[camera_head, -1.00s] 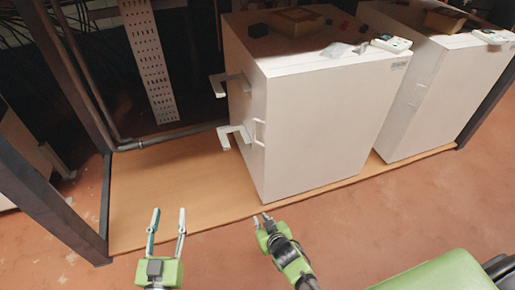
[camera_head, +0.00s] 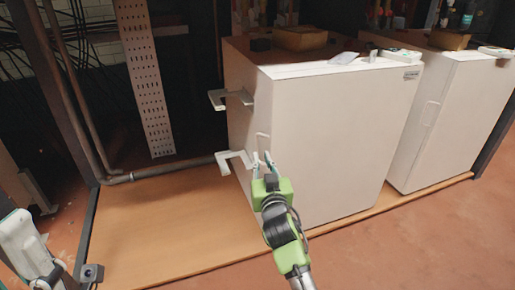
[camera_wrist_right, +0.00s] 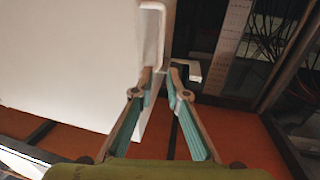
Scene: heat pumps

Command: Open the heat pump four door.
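The nearer white heat pump cabinet (camera_head: 335,140) stands upright on a wooden platform, its door appearing closed. A slim white handle (camera_head: 263,142) is on its front near the left edge; it also shows in the right wrist view (camera_wrist_right: 152,35). No number is readable, so I cannot tell which unit is four. My right gripper (camera_head: 263,156) is at the handle's lower end, fingers up, with a gap between the fingertips. In the right wrist view the fingertips (camera_wrist_right: 162,74) are close to the handle's end; contact is unclear.
Two white brackets (camera_head: 232,98) (camera_head: 236,160) stick out from the cabinet's left side. A second white cabinet (camera_head: 455,120) stands at right. Small items and a box (camera_head: 299,38) lie on top. The wooden platform (camera_head: 160,225) is bare at left.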

